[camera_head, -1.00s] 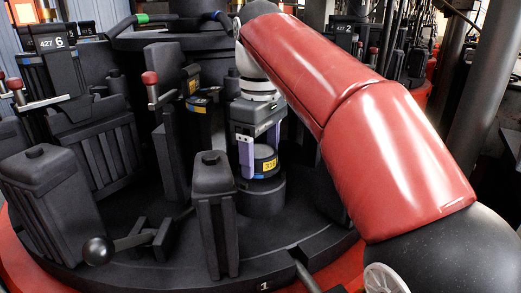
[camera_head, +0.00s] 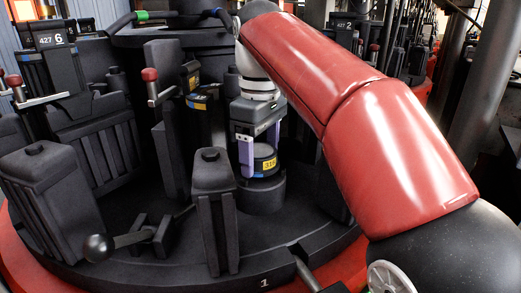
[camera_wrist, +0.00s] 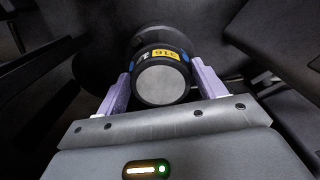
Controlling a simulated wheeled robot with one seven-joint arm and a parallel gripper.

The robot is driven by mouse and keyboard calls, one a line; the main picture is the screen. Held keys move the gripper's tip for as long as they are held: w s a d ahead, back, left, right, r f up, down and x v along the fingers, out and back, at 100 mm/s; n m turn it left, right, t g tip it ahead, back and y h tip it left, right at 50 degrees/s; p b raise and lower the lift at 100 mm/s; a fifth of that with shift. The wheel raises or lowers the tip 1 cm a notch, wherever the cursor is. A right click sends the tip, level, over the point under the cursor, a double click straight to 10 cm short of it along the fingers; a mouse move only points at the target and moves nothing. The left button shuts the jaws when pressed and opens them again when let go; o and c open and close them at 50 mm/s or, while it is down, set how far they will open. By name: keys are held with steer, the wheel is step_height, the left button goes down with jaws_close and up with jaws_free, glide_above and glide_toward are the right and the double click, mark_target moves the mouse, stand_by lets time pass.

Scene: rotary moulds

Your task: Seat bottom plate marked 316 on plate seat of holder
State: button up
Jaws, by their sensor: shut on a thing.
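My gripper (camera_head: 261,160) points down with its two purple fingers on either side of a dark round plate (camera_head: 263,153). The plate bears a yellow label reading 316 and a small blue mark. In the wrist view the plate (camera_wrist: 161,85) shows its grey round top face between the fingers, with the yellow label on its far side. A dark round holder (camera_head: 262,198) stands directly below it. The plate is at the holder's top; I cannot tell whether they touch. The plate seat itself is hidden under the plate.
A tall dark ribbed block (camera_head: 215,215) stands just left and in front of the holder. A lever with a round black knob (camera_head: 98,247) lies at front left. A red-knobbed handle (camera_head: 150,75) and a yellow-labelled dark part (camera_head: 198,101) stand behind left.

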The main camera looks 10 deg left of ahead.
steer(key=shift+f+b, duration=0.4)
steer(key=shift+f, duration=0.35)
